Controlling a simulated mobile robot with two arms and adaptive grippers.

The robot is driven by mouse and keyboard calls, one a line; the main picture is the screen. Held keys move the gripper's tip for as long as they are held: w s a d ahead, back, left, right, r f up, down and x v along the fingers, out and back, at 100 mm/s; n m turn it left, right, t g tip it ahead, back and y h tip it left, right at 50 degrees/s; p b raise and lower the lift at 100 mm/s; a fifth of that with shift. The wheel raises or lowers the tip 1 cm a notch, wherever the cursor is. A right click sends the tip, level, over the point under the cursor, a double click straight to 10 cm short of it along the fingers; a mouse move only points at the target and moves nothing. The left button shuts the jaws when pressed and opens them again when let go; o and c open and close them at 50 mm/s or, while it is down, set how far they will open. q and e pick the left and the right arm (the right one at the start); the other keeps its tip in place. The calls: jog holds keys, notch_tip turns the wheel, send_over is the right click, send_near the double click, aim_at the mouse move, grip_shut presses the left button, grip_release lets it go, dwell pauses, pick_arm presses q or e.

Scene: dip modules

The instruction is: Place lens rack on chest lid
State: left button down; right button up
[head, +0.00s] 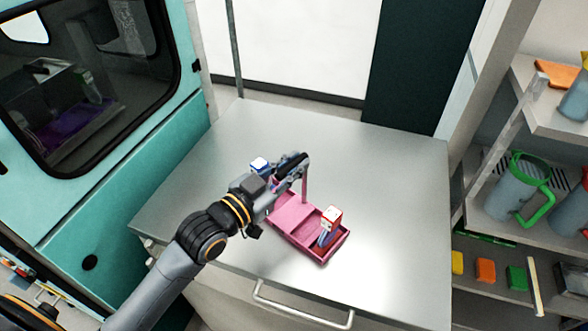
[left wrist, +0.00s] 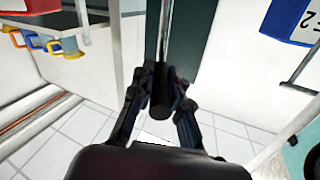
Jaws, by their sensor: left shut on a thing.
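The lens rack is a pink tray (head: 293,218) with an upright post and a dark top handle. A blue-and-white box (head: 259,165) stands at its far left end and a red-and-white box (head: 331,221) at its near right end. My left gripper (head: 293,165) is shut on the rack's handle; in the left wrist view, its fingers (left wrist: 160,105) close around the dark bar. The chest lid (head: 385,190) is a broad grey metal top. The rack appears over its front middle part; I cannot tell whether it touches. My right gripper is not in view.
A teal cabinet with a dark window (head: 185,130) borders the lid on the left. Shelves with jugs (head: 512,185) and small coloured blocks (head: 486,271) stand at the right. A handle (head: 300,306) sticks out at the chest's front. The lid's back and right are bare.

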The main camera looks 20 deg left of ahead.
pick_arm(q)
jog(key=shift+s+r, duration=0.1)
jog(key=shift+r, duration=0.05)
jog(key=shift+s, duration=0.15)
jog(key=c, duration=1.3)
grip_release()
jog(key=shift+f, duration=0.2)
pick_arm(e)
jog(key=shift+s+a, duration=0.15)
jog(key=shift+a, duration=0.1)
